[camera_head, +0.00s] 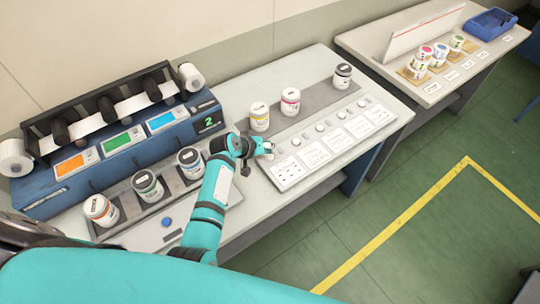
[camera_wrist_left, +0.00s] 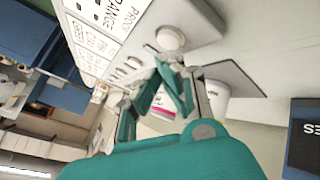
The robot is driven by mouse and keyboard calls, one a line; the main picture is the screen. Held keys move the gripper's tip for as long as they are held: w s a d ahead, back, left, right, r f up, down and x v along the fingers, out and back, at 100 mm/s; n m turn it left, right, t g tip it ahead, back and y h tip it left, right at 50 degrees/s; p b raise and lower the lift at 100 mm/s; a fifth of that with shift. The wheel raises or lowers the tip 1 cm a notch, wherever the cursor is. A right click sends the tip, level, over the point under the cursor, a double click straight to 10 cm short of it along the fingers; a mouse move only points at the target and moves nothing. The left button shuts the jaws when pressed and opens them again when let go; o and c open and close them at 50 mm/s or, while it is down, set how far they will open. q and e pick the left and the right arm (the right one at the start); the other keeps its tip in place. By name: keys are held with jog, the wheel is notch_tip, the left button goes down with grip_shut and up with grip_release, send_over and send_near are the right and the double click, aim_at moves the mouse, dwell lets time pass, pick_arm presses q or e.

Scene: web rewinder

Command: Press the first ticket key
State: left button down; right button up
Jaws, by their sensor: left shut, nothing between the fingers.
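A pale panel (camera_head: 283,170) with printed white cards (camera_head: 314,154) lies along the front of the middle bench. Several small round keys stand in a row behind the cards, one of them a key (camera_head: 295,141) near the left end. My left gripper (camera_head: 268,149) is shut and empty, over the left end of the panel, left of that key. In the left wrist view my gripper (camera_wrist_left: 160,85) points toward a large round pale key (camera_wrist_left: 170,39), which lies just past the fingertips. I cannot tell whether they touch. My right gripper is not in view.
Labelled jars stand behind the panel, among them a yellow-banded jar (camera_head: 259,117) close to the gripper and a pink-banded jar (camera_head: 290,102). A blue rewinder (camera_head: 60,192) with coloured screens is at left. A second bench (camera_head: 400,75) is at back right.

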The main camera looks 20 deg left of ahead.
aim_at(268, 155)
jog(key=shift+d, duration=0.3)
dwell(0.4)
pick_arm(q)
jog(key=shift+f, duration=0.15)
jog(key=shift+f, duration=0.25)
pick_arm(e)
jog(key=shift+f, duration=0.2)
pick_arm(q)
jog(key=shift+f+b, duration=0.4)
jog(key=shift+f, duration=0.05)
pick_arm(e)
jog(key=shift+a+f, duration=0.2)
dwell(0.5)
pick_arm(q)
jog(key=shift+r+p, duration=0.8)
jog(key=shift+p, duration=0.1)
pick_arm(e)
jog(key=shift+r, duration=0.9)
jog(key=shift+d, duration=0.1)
pick_arm(q)
notch_tip(268, 155, up, 5)
jog(key=p, duration=0.5)
jog(key=shift+r, duration=0.1)
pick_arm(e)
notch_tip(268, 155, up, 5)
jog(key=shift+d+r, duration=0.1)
